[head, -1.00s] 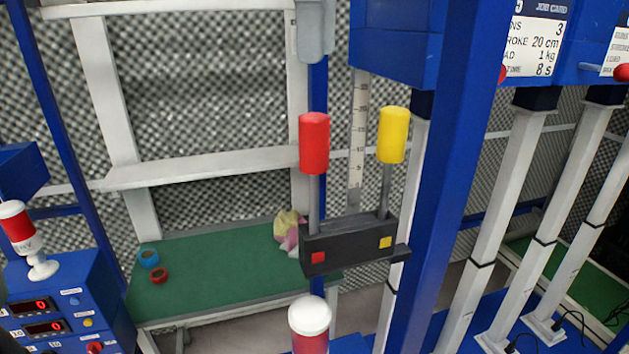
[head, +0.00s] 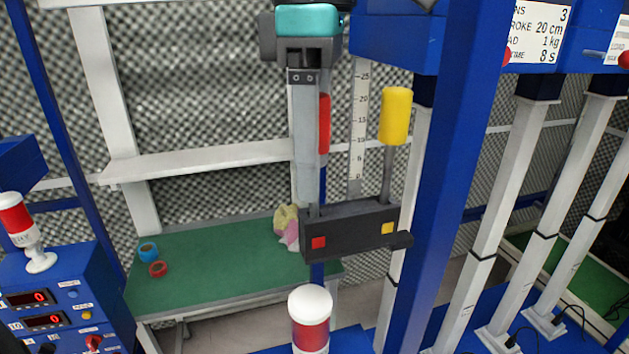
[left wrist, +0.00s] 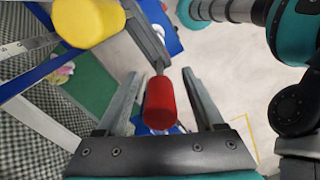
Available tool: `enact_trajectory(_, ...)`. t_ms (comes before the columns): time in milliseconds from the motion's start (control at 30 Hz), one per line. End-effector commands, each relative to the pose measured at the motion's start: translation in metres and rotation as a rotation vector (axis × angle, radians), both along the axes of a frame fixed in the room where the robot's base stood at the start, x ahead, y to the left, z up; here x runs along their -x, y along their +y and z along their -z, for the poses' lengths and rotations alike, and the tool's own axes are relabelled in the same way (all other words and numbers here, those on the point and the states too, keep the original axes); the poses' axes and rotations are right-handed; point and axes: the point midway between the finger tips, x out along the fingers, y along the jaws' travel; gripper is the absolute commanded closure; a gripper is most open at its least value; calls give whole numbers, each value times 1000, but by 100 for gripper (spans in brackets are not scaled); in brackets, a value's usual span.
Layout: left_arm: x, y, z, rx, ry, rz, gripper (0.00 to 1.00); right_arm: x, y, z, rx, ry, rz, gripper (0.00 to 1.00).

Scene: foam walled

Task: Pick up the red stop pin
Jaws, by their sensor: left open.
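The red stop pin (head: 324,124) stands upright in the black holder block (head: 345,236), on the side with the red square. In the head view my left gripper (head: 306,190) hangs down in front of it, hiding most of its red handle and stem. In the left wrist view the red handle (left wrist: 160,100) lies between the two open fingers (left wrist: 158,74), with a gap on either side. The yellow pin (head: 396,116) stands upright at the right end of the block. My right gripper is not in view.
A blue post (head: 462,150) rises right of the block, and a ruler scale (head: 359,130) stands behind it. A red and white signal lamp (head: 310,318) is below in front. A green-topped bench (head: 220,270) with tape rolls is at the left.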

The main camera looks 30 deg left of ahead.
Motion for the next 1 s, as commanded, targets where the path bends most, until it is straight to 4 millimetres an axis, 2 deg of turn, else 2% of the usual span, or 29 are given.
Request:
enact_trajectory(133, 0, 0, 15, 0, 1, 0, 31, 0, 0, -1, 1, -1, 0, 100)
enact_trajectory(433, 0, 0, 18, 0, -1, -1, 32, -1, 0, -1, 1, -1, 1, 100)
enact_trajectory(1000, 0, 0, 18, 0, -1, 0, 96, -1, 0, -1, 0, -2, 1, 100)
